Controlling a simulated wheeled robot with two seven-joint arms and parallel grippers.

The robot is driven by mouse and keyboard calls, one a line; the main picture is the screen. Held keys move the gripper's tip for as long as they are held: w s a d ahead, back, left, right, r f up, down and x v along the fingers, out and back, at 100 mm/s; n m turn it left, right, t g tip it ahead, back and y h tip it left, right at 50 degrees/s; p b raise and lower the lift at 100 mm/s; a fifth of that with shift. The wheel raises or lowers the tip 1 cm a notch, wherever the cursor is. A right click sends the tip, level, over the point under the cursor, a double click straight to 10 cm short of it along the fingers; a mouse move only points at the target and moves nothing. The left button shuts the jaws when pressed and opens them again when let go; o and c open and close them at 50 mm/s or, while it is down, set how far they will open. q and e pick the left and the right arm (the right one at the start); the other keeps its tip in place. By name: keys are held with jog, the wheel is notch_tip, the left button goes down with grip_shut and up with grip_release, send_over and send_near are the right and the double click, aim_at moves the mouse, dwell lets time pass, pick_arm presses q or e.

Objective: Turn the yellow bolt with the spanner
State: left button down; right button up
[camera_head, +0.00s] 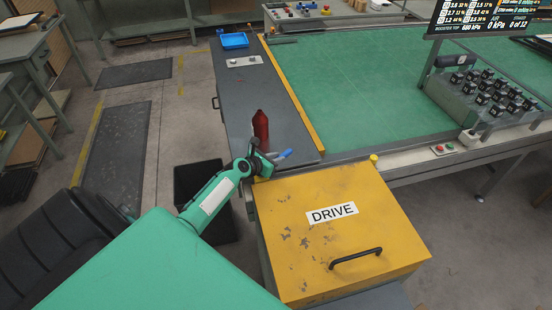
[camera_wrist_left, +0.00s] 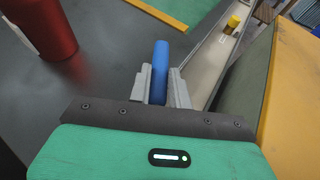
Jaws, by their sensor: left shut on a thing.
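The yellow bolt (camera_head: 373,158) stands upright at the machine's edge, behind the yellow DRIVE cover. It also shows in the left wrist view (camera_wrist_left: 233,22), at the upper right. My left gripper (camera_head: 271,160) is over the end of the grey bench, left of the bolt and apart from it. It is shut on a blue-handled tool, seemingly the spanner (camera_head: 284,155). In the left wrist view the blue handle (camera_wrist_left: 160,70) sits between the two grey fingers, pointing away from the palm. The tool's head cannot be made out. My right gripper is not in view.
A red bottle-shaped object (camera_head: 261,128) stands on the grey bench beside my left gripper. The yellow DRIVE cover (camera_head: 300,235) with a black handle is in front. A blue tray (camera_head: 234,40) lies at the bench's far end. A dark bin (camera_head: 190,180) stands on the floor.

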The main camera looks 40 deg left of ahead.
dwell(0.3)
pick_arm(q)
jog(key=c, duration=1.2)
grip_release()
jog(key=shift+s, duration=0.1)
jog(key=v, duration=1.3)
jog(key=shift+s+r, duration=0.2)
jog(key=shift+s, duration=0.1)
